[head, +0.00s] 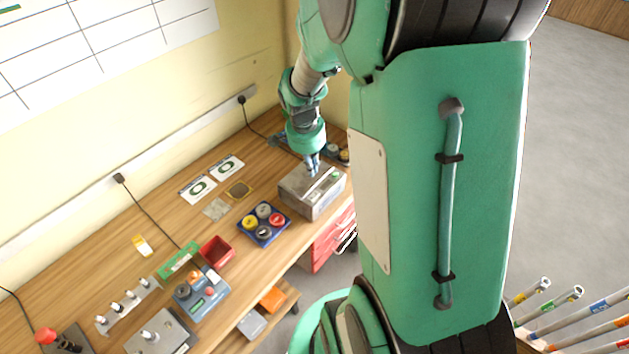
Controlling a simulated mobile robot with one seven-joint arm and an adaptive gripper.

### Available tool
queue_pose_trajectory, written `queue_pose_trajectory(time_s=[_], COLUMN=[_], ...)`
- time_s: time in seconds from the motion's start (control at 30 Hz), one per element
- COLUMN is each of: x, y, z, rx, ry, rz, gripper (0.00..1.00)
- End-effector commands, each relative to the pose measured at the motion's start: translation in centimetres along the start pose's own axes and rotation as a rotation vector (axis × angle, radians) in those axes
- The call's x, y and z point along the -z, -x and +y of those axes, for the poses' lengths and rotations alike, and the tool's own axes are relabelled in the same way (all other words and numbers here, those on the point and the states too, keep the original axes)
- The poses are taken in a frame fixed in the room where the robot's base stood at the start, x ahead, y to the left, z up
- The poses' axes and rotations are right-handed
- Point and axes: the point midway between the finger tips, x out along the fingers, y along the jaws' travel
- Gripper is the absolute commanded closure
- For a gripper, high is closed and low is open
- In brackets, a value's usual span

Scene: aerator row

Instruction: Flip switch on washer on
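A grey metal box (300,203), which looks like the washer, stands near the right end of the wooden workbench. A long light-coloured strip and a small green patch show on its top; I cannot make out its switch. My gripper (312,168) points down at the back part of the box top, very close above it or touching; I cannot tell which. Its fingers are small in the head view, so their opening cannot be read. My arm comes down from above and behind the box.
A blue tray with several coloured round pots (263,240) stands left of the box. A red bin (216,252), a control box with knobs (200,296) and metal fixtures (128,306) are farther left. Red drawers (325,243) sit below the bench.

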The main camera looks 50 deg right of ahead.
Motion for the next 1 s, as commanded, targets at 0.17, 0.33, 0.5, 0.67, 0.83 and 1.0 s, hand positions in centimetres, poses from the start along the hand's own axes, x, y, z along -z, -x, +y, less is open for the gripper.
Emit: queue_pose_trajectory(time_s=[0.17,0.33,0.5,0.67,0.83,1.0], x=[0.6,0.9,0.9,0.9,0.9,0.9], y=[0.2,0.3,0.3,0.3,0.0,-1.1], z=[-0.1,-0.1,-0.1,-0.1,-0.1,-0.1], rx=[0.001,0.002,0.002,0.002,0.001,0.000], ry=[0.000,0.000,0.000,0.000,0.000,0.000], rz=[0.001,0.002,0.002,0.002,0.001,0.001], gripper=[1.00,1.00,1.00,1.00,1.00,1.00])
